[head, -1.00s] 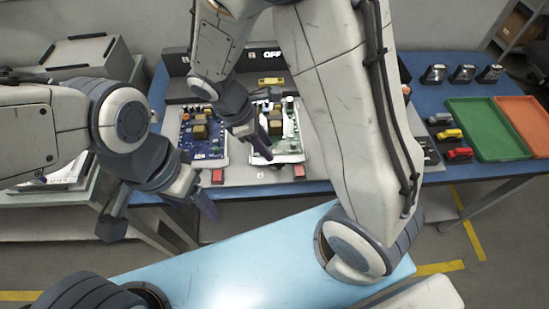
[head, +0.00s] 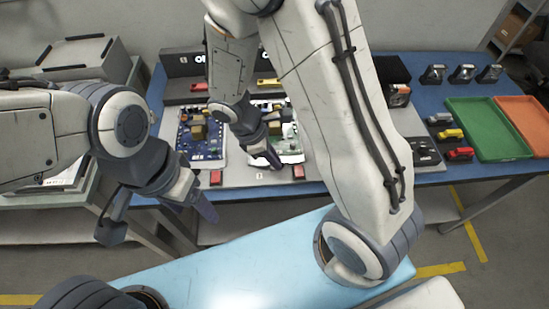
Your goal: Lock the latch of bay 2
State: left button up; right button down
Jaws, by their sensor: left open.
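Two circuit boards lie in bays on a grey fixture: a blue board (head: 203,138) on the left and a green board (head: 289,138) on the right, partly hidden by my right arm. A yellow piece (head: 268,82) sits behind the green board and a red piece (head: 199,87) behind the blue one. Red blocks stand at the front, one near the blue board (head: 215,177) and one near the green board (head: 298,172). Which part is the bay 2 latch is unclear. My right gripper (head: 273,161) is over the green board's front left; its jaw opening is unclear. My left gripper (head: 207,208) is open and empty before the fixture.
The fixture stands on a blue table (head: 425,75). A green tray (head: 480,125) and an orange tray (head: 525,120) lie at the right. Several small coloured parts (head: 450,133) are beside them. My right arm hides part of the fixture and its display.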

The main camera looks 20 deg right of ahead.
jog(key=m+p, duration=0.1)
jog(key=m+g+p, duration=0.1)
jog(key=m, duration=0.1)
jog(key=shift+w+r+y+p, duration=0.2)
jog(key=shift+y+p, duration=0.1)
jog(key=m+p, duration=0.1)
jog(key=m, duration=0.1)
jog(key=m+g+y+p, duration=0.1)
jog(key=m, duration=0.1)
jog(key=m+p, duration=0.1)
jog(key=shift+w+d+m+g, duration=0.15)
jog(key=shift+d+m+g, duration=0.15)
jog(key=shift+m, duration=0.1)
jog(key=m+y, duration=0.1)
jog(key=m, duration=0.1)
jog(key=m+y+p, duration=0.1)
jog(key=m, duration=0.1)
jog(key=shift+w+d+m+g+p, duration=0.1)
jog(key=shift+d+m+g+p, duration=0.05)
jog(key=shift+m+g+p, duration=0.15)
jog(key=shift+d+f+m+y+p, duration=0.15)
jog(key=shift+m+y+p, duration=0.6)
jog(key=shift+m, duration=1.55)
jog(key=c, duration=0.9)
grip_release()
jog(key=shift+c, duration=0.2)
